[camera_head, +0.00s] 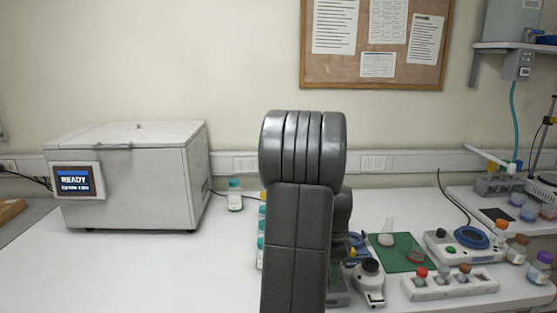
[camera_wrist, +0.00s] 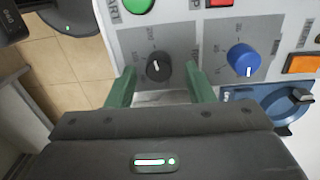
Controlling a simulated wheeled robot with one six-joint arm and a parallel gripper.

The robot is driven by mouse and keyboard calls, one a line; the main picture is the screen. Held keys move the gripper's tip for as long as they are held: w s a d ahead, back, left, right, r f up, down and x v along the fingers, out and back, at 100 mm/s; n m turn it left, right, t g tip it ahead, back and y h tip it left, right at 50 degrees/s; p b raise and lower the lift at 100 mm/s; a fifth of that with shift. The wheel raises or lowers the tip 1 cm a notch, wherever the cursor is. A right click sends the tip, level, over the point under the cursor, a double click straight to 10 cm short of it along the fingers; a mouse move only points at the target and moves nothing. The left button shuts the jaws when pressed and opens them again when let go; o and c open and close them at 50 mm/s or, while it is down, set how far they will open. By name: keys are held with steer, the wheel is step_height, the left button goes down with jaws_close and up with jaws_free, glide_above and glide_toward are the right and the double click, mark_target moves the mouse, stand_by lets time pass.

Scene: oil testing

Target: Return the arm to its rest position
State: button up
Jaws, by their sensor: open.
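In the wrist view my gripper (camera_wrist: 161,84) is open, with its two green fingers spread apart and nothing between them that I can see held. Beyond the fingertips is a light control panel (camera_wrist: 180,38) with a black knob (camera_wrist: 158,66), which appears between the fingers. I cannot tell how far the fingertips are from the panel. In the head view my grey arm stands upright in the middle and hides part of the bench. My gripper does not show there.
The panel also has a blue knob (camera_wrist: 243,59), a green button (camera_wrist: 138,4) and an orange button (camera_wrist: 303,64). A white chest unit (camera_head: 135,175) reading READY stands left on the bench (camera_head: 170,275). Bottles, a green mat (camera_head: 398,262) and a sample rack (camera_head: 450,284) stand right.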

steer(key=shift+f, duration=0.4)
steer(key=shift+r, duration=0.1)
step_height(320, 180, up, 14)
step_height(320, 180, down, 14)
steer(key=shift+f, duration=0.1)
steer(key=n, duration=0.4)
steer(key=shift+n, duration=0.4)
steer(key=n, duration=1)
steer(key=shift+a+n+p, duration=0.1)
steer(key=shift+n+p, duration=0.2)
steer(key=shift+p, duration=0.1)
steer(key=n, duration=0.4)
steer(key=shift+n, duration=0.4)
